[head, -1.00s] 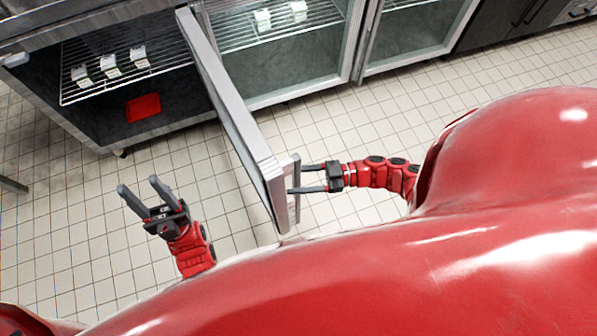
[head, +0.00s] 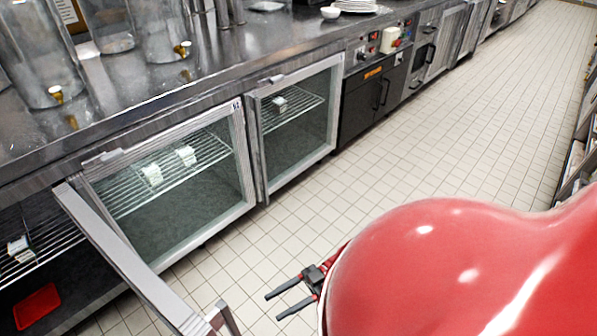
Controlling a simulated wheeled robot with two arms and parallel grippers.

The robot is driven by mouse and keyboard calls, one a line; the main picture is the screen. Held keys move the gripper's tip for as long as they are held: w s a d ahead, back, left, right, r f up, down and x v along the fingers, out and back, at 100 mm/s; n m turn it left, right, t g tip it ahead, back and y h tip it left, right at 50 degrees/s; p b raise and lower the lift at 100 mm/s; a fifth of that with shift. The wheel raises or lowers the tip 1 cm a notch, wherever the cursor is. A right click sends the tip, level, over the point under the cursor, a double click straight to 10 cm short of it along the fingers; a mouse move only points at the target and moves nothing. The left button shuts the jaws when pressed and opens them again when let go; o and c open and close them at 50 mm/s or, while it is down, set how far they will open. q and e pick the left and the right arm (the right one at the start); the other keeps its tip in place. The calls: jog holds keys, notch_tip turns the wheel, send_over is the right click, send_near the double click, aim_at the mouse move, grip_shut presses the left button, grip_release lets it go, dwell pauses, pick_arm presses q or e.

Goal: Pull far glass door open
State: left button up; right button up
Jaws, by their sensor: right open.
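The far glass door (head: 338,105) has a pale metal frame and stands in the counter front beside the black cabinet. Its left frame edge looks thick, and I cannot tell whether it is fully closed. A wire shelf with a white carton shows behind its glass. My right gripper (head: 281,304) is open and empty at the bottom, fingers pointing left. It is well short of the far door, over the floor. My left gripper is out of view.
The near door (head: 130,262) stands swung open at lower left, its handle (head: 222,318) left of my right gripper. The middle glass door (head: 242,160) looks closed. A red tray (head: 37,306) lies in the open bay. Tiled floor (head: 420,150) is clear along the counter.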

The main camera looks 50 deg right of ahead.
jog(key=b+v, duration=0.4)
jog(key=v, duration=0.1)
jog(key=shift+r, duration=0.1)
dwell(0.7)
